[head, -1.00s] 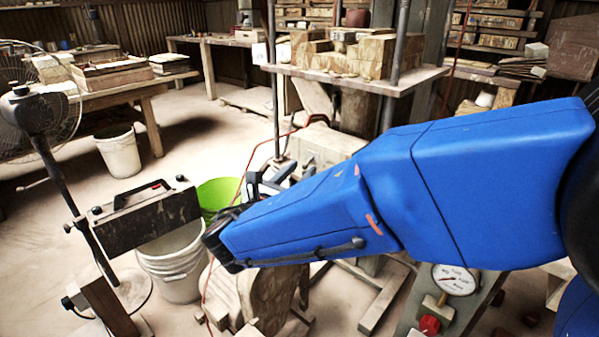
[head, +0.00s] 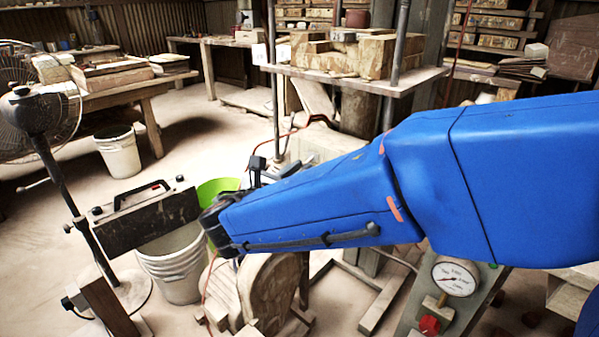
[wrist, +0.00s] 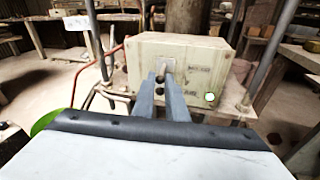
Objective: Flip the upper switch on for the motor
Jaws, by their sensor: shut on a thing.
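The pale switch box (wrist: 185,52) stands straight ahead in the wrist view. A light metal plate with the upper switch (wrist: 168,65) is on its front face, with a dark round part below it. My gripper (wrist: 163,80) reaches to this plate, its two grey fingers close together at the upper switch and shut on it. The fingertips hide most of the switch, so its position cannot be told. A round, bright green-white lamp (wrist: 210,97) shows at the lower right of the box face. In the head view, my gripper (head: 262,170) is partly hidden by my blue arm, beside the box (head: 318,143).
A shelf (head: 350,78) with stacked tiles stands above and behind the box, held by metal posts. A red cable (wrist: 95,62) runs left of the box. A gauge (head: 455,279) and red knob (head: 429,325) sit below my arm. White buckets (head: 172,265) stand at left.

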